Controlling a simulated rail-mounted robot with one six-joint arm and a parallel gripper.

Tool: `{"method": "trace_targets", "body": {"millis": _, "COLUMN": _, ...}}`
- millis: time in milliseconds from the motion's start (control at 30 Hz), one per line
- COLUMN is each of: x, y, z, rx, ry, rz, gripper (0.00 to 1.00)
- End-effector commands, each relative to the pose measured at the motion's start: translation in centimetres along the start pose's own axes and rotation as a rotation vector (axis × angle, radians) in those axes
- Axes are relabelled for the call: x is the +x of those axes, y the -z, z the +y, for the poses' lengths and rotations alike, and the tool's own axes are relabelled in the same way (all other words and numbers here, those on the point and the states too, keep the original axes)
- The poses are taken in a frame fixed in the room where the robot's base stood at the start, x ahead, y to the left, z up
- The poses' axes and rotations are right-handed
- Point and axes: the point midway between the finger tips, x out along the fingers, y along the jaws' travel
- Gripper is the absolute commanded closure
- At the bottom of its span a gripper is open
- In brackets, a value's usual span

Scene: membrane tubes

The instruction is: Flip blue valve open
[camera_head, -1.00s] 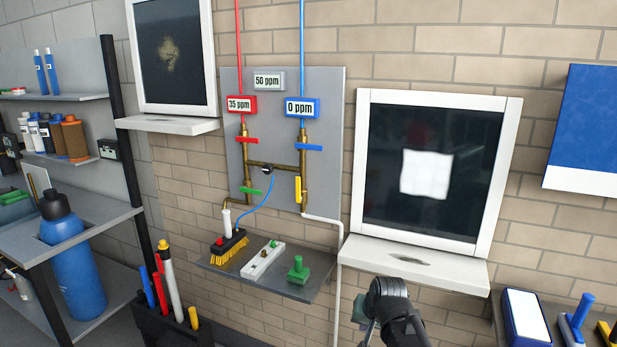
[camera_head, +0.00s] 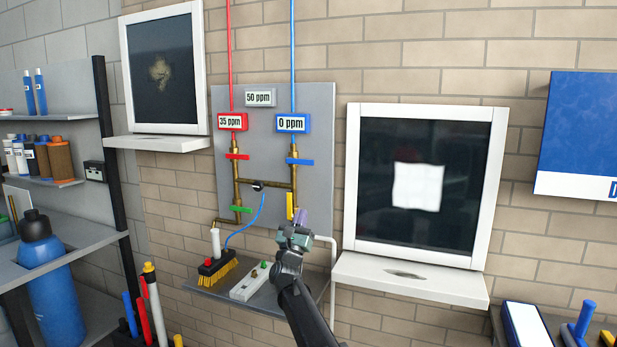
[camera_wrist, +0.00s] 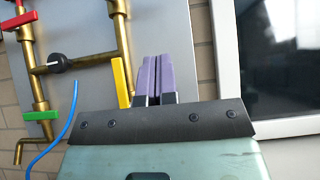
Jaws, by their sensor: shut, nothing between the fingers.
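The blue valve handle (camera_head: 300,162) lies horizontal across the right brass pipe, below the blue 0 ppm label (camera_head: 292,123). It is out of frame in the wrist view.
Red (camera_head: 237,157) and green (camera_head: 241,209) handles lie horizontal on the left pipe. A white-framed window (camera_head: 355,180) with a sill stands to the right.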

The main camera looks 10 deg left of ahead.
Motion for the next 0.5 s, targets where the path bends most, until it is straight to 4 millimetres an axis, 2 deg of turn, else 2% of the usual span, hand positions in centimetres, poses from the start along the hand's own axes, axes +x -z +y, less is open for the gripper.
{"method": "trace_targets", "body": {"millis": 267, "x": 0.4, "y": -0.1, "z": 0.0, "rx": -0.004, "ry": -0.002, "rz": 0.0, "gripper": 1.0}}
{"method": "trace_targets", "body": {"millis": 367, "x": 1.4, "y": -0.2, "z": 0.0, "rx": -0.005, "ry": -0.001, "rz": 0.0, "gripper": 1.0}}
{"method": "trace_targets", "body": {"millis": 500, "x": 3.9, "y": -0.4, "z": 0.1, "rx": -0.006, "ry": -0.001, "rz": 0.0, "gripper": 1.0}}
